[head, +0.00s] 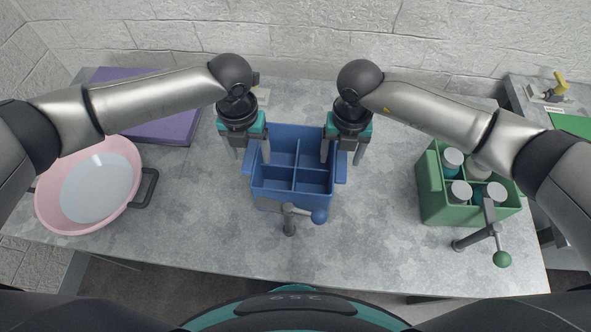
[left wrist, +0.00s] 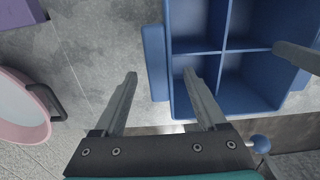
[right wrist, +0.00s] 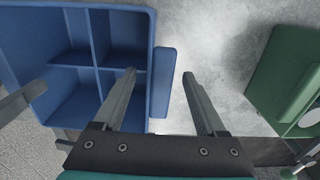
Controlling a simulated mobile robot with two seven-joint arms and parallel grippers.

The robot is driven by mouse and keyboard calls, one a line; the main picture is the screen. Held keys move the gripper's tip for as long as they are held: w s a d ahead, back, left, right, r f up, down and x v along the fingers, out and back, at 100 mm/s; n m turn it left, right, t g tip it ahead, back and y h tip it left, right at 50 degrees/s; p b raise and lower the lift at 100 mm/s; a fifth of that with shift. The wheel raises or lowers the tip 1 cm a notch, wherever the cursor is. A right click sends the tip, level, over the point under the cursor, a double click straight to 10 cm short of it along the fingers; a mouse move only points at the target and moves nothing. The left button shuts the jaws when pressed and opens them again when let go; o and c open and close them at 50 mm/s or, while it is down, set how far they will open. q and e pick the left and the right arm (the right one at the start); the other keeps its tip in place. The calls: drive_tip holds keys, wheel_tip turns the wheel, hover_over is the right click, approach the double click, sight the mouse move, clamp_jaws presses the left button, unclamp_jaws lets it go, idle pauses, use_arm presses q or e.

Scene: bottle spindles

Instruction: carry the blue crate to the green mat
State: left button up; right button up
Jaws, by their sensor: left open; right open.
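The blue crate (head: 262,193) stands on the grey counter, empty, with several compartments and a handle ledge on each side. It also shows in the left wrist view (left wrist: 165,100) and the right wrist view (right wrist: 155,50). My left gripper (head: 252,160) is open at its left ledge, with one finger on each side of the ledge in the picture. My right gripper (head: 341,162) is open at the right ledge in the same way. I cannot tell how far down the fingers reach. The green mat (head: 572,125) lies on a surface at the far right, partly cut off and hidden.
A grey lever with a blue knob (head: 319,216) stands at the crate's front. A green crate (head: 433,205) holding several bottles stands right, with a green-knobbed lever (head: 502,259) before it. A pink basin (head: 48,205) and purple mat (head: 175,130) lie left. A yellow-handled fixture (head: 560,80) is back right.

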use_arm(q)
drive_tip(key=shift+f, duration=0.85)
use_arm(e)
drive_tip(key=shift+f, duration=0.85)
use_arm(q)
clamp_jaws()
use_arm(e)
clamp_jaws()
